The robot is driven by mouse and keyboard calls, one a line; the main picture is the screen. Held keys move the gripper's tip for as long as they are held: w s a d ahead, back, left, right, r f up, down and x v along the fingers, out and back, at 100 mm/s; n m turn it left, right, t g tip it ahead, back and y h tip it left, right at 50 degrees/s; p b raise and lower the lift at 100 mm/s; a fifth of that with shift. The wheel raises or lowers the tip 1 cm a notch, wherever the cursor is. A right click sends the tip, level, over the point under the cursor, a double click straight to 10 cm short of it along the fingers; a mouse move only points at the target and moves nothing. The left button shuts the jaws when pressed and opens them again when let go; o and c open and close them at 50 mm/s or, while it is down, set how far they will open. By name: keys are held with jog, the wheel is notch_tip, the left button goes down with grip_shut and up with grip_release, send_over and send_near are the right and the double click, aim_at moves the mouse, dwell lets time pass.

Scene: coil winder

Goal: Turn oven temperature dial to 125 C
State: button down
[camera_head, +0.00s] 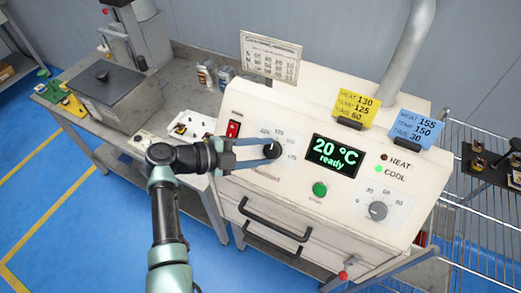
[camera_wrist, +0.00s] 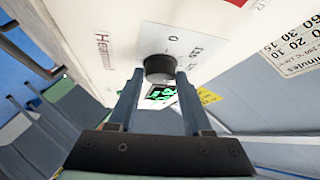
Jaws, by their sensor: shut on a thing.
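The oven (camera_head: 300,230) is a white cabinet with a sloped control panel. Its temperature dial (camera_head: 272,149) is a black knob at the panel's left, ringed by printed numbers partly hidden by my gripper. My gripper (camera_head: 265,153) reaches it from the left and is shut on the knob. In the wrist view the dial (camera_wrist: 159,66) sits between the two fingertips (camera_wrist: 158,76). The dial's exact setting is not readable. The display (camera_head: 334,155) reads 20 °C, ready.
A second dial (camera_head: 378,210) is at the panel's lower right, and a green button (camera_head: 320,189) is below the display. A red switch (camera_head: 233,128) is left of the dial. Yellow card (camera_head: 356,108) and blue card (camera_head: 416,130) stand on top. Black handles (camera_head: 275,222) project in front.

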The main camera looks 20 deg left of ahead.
jog(key=shift+c, duration=1.7)
grip_release()
jog(key=b+v, duration=0.2)
jog(key=v, duration=1.1)
